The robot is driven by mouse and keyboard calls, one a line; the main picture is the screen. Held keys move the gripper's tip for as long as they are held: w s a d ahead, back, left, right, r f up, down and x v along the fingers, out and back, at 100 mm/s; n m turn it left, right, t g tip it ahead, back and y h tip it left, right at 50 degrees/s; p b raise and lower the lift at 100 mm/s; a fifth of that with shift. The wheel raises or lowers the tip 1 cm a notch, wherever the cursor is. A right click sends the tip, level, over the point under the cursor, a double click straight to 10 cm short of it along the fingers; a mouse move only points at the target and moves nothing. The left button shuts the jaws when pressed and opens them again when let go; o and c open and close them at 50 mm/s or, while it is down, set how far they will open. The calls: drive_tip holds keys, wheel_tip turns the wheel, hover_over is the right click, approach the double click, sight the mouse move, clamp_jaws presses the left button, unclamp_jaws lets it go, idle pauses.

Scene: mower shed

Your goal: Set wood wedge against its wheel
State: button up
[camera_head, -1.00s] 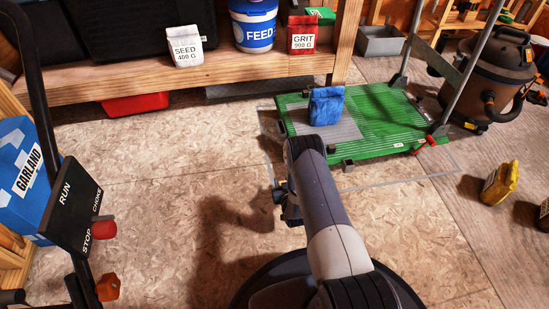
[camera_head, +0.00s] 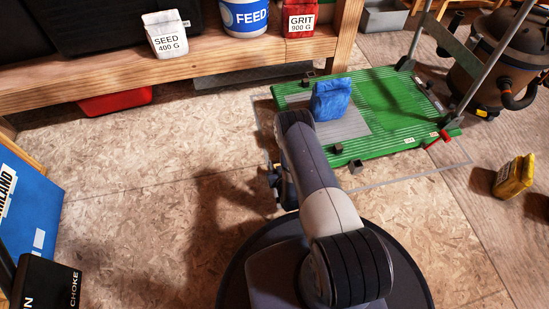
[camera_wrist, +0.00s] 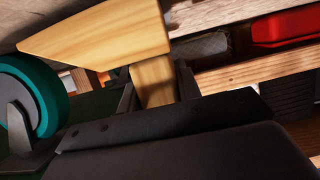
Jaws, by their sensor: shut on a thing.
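The pale wood wedge (camera_wrist: 100,34) shows large at the top left of the wrist view, with a wooden block part (camera_wrist: 153,80) below it. My gripper (camera_wrist: 155,92) is shut on that lower part, between dark fingers. A teal-rimmed wheel (camera_wrist: 54,88) with a grey bracket stands at the left, below the wedge's thin end. I cannot tell whether wedge and wheel touch. In the head view the green platform cart (camera_head: 395,105) stands ahead, with a blue bag (camera_head: 331,99) on it. My arm hides the gripper's tips, the wedge and the wheel there.
A wooden shelf (camera_head: 200,62) at the back holds a seed bag (camera_head: 165,36), feed bucket (camera_head: 245,15) and grit bag (camera_head: 300,20). A red container (camera_head: 115,102) is beneath. A vacuum (camera_head: 495,60) and yellow bag (camera_head: 514,176) stand right. Floor at left is mostly clear.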

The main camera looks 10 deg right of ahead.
drive_tip(key=shift+f, duration=0.25)
drive_tip(key=o, duration=1)
drive_tip(key=shift+r, duration=0.1)
